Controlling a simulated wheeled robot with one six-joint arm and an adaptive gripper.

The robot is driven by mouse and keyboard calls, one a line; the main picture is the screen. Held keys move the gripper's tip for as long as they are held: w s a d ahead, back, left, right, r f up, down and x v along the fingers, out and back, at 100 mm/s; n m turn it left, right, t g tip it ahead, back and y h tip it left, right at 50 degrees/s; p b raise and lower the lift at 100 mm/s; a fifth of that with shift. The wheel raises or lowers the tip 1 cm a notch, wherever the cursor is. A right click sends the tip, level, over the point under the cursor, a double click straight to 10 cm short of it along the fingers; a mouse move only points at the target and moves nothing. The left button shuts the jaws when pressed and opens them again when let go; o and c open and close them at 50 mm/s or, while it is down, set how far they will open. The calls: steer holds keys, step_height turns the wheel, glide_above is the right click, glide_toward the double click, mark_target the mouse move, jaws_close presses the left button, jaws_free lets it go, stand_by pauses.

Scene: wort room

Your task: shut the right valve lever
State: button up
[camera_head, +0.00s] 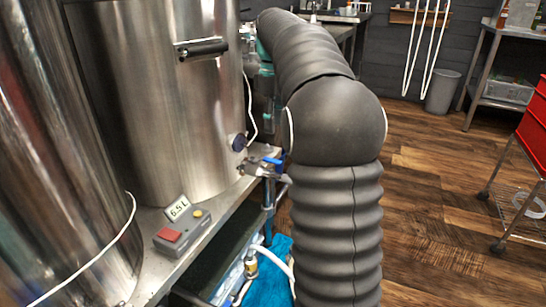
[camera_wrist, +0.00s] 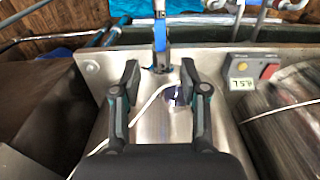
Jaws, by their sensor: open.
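The valve with a blue lever (camera_head: 272,161) sits low on the right steel kettle (camera_head: 165,100), partly behind my arm in the head view. In the wrist view the blue lever (camera_wrist: 159,32) stands just beyond my fingertips, roughly in line with the gap between them. My gripper (camera_wrist: 160,70) is open and empty, with its two fingers apart over the kettle's steel side. I cannot tell whether the fingers touch the valve.
A grey control box (camera_head: 182,232) with a red button stands on the steel bench by the left kettle (camera_head: 50,150). A white cable (camera_wrist: 140,108) crosses near my fingers. A red cart (camera_head: 533,130) stands at right. The wooden floor between is clear.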

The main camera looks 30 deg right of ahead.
mark_target(274, 160)
step_height(274, 160, down, 10)
steer(key=shift+f+b, duration=0.2)
steer(key=shift+b, duration=0.75)
jaws_close()
